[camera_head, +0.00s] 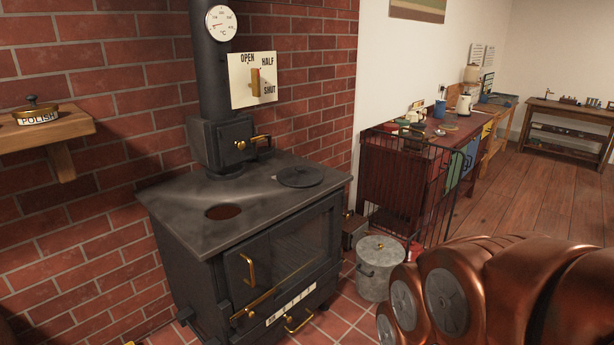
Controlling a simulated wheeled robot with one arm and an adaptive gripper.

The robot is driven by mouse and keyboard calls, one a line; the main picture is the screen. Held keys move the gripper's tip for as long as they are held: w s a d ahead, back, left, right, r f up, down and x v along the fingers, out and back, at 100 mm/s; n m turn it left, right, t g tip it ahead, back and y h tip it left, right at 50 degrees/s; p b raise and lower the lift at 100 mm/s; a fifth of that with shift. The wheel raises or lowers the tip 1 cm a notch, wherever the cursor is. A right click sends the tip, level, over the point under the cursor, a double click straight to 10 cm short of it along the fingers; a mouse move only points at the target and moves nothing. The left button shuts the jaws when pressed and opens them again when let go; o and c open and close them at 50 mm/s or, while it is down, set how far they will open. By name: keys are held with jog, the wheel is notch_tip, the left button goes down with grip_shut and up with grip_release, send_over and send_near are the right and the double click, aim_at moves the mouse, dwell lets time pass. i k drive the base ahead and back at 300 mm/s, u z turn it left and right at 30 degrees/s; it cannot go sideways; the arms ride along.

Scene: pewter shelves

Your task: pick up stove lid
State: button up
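A black cast-iron stove (240,240) stands against the brick wall. A flat, round, dark stove lid (300,176) lies on the right rear part of its top. I cannot tell whether it sits in a hole or just on the surface. A round open hole (222,212) with a reddish inside shows at the front left of the top, uncovered. My copper arm fills the lower right corner of the head view, apart from the stove. My gripper is not in view.
A flue pipe (210,75) and a box with brass fittings (222,143) rise at the stove's back. A lidded metal bin (379,270) and a wire guard (410,190) stand to its right. A wooden shelf (60,130) holds a polish tin (36,115) at left.

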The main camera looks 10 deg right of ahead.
aim_at(297, 177)
jog(key=z, duration=1.25)
jog(key=i, duration=1.5)
jog(key=u, duration=3.4)
